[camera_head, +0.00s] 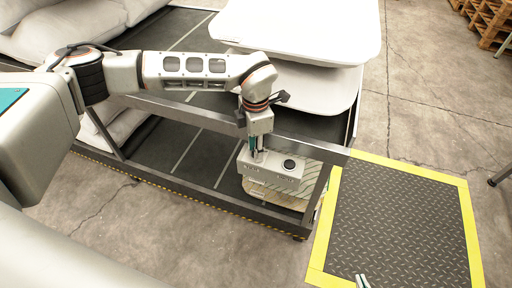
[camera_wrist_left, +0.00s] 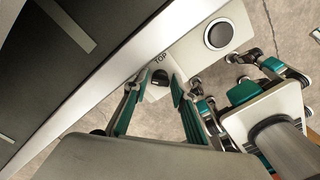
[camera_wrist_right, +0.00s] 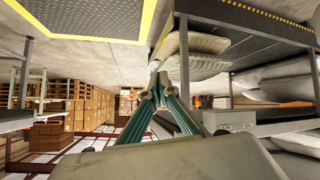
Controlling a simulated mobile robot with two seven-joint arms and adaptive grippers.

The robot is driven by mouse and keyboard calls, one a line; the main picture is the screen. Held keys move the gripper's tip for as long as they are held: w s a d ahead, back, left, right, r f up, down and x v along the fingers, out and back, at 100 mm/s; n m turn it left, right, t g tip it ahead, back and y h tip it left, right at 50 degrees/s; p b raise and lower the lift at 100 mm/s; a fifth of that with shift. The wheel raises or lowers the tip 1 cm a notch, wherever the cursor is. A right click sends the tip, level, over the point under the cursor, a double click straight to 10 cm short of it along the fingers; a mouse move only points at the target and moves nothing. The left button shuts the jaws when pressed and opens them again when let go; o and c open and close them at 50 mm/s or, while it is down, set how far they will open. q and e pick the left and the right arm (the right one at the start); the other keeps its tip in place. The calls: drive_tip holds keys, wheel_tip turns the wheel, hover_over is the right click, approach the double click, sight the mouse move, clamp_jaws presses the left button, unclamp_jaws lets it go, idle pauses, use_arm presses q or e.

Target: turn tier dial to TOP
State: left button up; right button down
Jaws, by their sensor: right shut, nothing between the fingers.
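The pale control box (camera_head: 275,172) sits at the front rail of the dark metal rack, with a round black button (camera_head: 289,164) on it. In the left wrist view the black tier dial (camera_wrist_left: 160,78) lies beside the word TOP, and the button (camera_wrist_left: 219,35) is to its right. My left gripper (camera_head: 257,156) points down at the box. In its wrist view its fingers (camera_wrist_left: 156,88) are apart, one on each side of the dial, with small gaps showing; contact is unclear. My right gripper (camera_wrist_right: 157,72) is shut and empty, away from the box; its tips show at the bottom of the head view (camera_head: 362,281).
A yellow-edged dark floor plate (camera_head: 395,220) lies right of the rack. Pallets (camera_head: 492,22) stand at the far right. The concrete floor in front is clear.

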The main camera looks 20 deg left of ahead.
use_arm(q)
clamp_jaws()
